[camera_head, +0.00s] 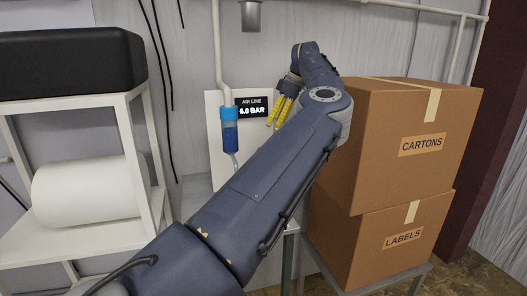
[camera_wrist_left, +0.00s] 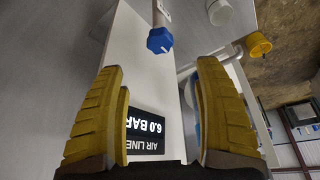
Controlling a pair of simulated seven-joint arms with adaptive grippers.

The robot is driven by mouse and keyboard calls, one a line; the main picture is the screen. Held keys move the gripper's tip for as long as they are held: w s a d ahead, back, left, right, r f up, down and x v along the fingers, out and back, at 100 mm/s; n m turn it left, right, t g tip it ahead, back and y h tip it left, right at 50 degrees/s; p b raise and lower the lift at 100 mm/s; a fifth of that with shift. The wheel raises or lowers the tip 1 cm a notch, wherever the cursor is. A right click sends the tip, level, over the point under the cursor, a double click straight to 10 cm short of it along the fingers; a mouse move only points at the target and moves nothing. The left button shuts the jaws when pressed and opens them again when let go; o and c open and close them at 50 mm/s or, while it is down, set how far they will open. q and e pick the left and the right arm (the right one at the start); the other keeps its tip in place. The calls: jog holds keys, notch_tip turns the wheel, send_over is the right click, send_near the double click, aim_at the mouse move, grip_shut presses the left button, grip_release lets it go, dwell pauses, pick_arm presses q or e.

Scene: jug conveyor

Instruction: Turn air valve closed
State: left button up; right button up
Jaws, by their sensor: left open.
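The air line panel, a white board (camera_head: 214,168), stands behind my arm with a black display (camera_head: 251,107) reading AIR LINE 6.0 BAR. In the left wrist view the display (camera_wrist_left: 143,133) appears upside down. My left gripper (camera_head: 283,110) has yellow fingers, spread apart in front of the panel, right of the display. In the left wrist view nothing is between the fingertips of the left gripper (camera_wrist_left: 165,75). A blue faceted knob (camera_wrist_left: 160,40) on a white stem lies beyond the fingertips, apart from them. I cannot tell whether it is the air valve handle. No valve shows clearly in the head view.
A blue cylindrical unit (camera_head: 230,132) hangs on a pipe left of the display. CARTONS (camera_head: 422,143) and LABELS (camera_head: 404,237) boxes are stacked close on the right. A shelf (camera_head: 139,150) with a white roll stands left. A yellow cap (camera_wrist_left: 258,45) shows beyond the fingers.

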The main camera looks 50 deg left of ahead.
pick_arm(q)
jog(key=x, duration=1.3)
jog(key=shift+d, duration=0.1)
jog(key=shift+c, duration=0.2)
jog(key=c, duration=1.3)
